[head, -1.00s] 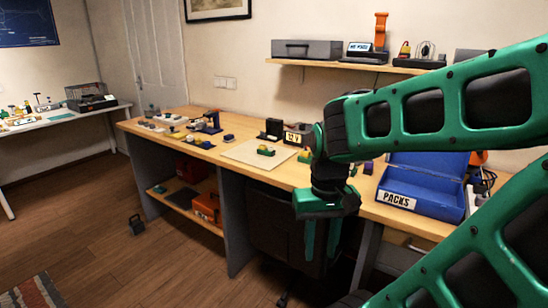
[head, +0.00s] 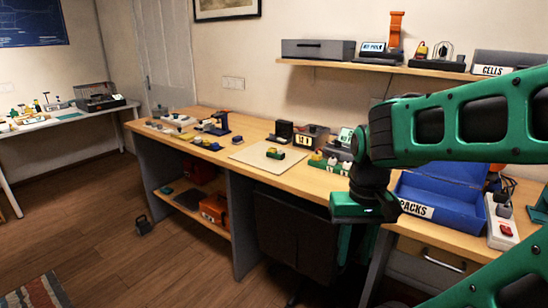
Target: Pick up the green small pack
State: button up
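A small pack with green and dark sides and a yellow top (head: 275,153) sits on the pale square mat (head: 258,158) on the workbench. It is too small to make out in detail. My green gripper (head: 356,250) hangs fingers down in front of the bench's front edge, to the right of the mat and well apart from the pack. Its fingers look spread with nothing between them. Several small green and yellow items (head: 331,163) stand on the bench just left of my arm, partly hidden by it.
A blue open box labelled PACKS (head: 440,190) stands right of my gripper, with a white power strip (head: 501,222) beside it. Small parts and a blue tool (head: 219,122) lie on the bench's left. A shelf (head: 380,67) hangs above. A dark chair (head: 290,232) stands under the bench.

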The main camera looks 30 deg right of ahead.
aim_at(272, 152)
jog(key=i, duration=0.95)
